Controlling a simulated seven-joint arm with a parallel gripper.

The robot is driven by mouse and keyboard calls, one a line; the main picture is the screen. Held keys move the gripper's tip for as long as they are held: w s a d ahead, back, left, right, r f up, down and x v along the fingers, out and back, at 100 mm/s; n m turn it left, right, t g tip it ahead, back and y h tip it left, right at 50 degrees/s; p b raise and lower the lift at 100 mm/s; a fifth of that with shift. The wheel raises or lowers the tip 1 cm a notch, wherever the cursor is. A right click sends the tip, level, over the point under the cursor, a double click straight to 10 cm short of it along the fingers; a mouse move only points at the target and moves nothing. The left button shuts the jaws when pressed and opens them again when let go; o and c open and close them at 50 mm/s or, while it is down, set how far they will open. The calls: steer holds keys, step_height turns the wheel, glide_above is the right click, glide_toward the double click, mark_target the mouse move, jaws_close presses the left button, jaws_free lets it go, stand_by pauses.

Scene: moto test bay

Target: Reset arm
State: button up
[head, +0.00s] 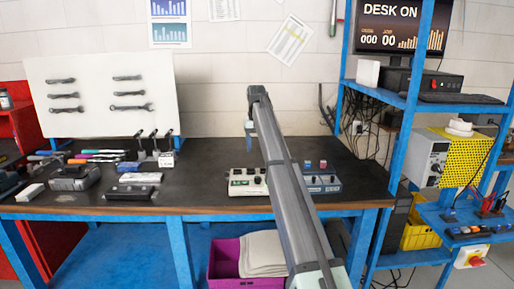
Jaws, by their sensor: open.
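My arm stretches from the bottom of the head view up over the dark workbench (215,180). My gripper (250,146) hangs down at the far end of the arm, small and partly hidden by the arm's end link. It is open, and I see nothing held in it. It is in front of the wall and above the back part of the bench. The arm covers part of the bench between a cream control box (247,182) and a blue-grey control box (321,182).
A white board with wrenches (100,95) stands at the back left. Tools, markers and a black device (132,192) crowd the bench's left side. A blue shelf rack (412,100) with electronics stands at the right. A purple crate (226,270) is below.

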steer(key=s+d+f+m+g+h, duration=0.1)
steer(key=s+f, duration=0.7)
steer(key=f, duration=0.5)
steer(key=s+d+f+m+g, duration=0.1)
steer(key=s+d+f, duration=0.1)
steer(key=s+f, duration=0.9)
steer(key=s+d+f+g+h, duration=0.1)
steer(key=s+f, duration=0.4)
steer(key=f, duration=1.1)
steer(key=s+d+f+g+y, duration=0.1)
steer(key=s+d+f, duration=0.2)
steer(key=s+f, duration=0.65)
steer(key=s+d+f+g, duration=0.1)
steer(key=s+d+f, duration=0.1)
steer(key=s+f, duration=0.8)
steer(key=s+d+f, duration=0.1)
steer(key=s+f, duration=0.3)
steer(key=s, duration=0.6)
steer(key=s+d+f+g, duration=0.1)
steer(key=s+f, duration=0.2)
steer(key=s, duration=0.7)
steer(key=s+d+f+y, duration=0.1)
steer(key=s+f, duration=0.3)
steer(key=s, duration=0.6)
steer(key=shift+s+f+g, duration=0.35)
steer(key=shift+s+g, duration=0.05)
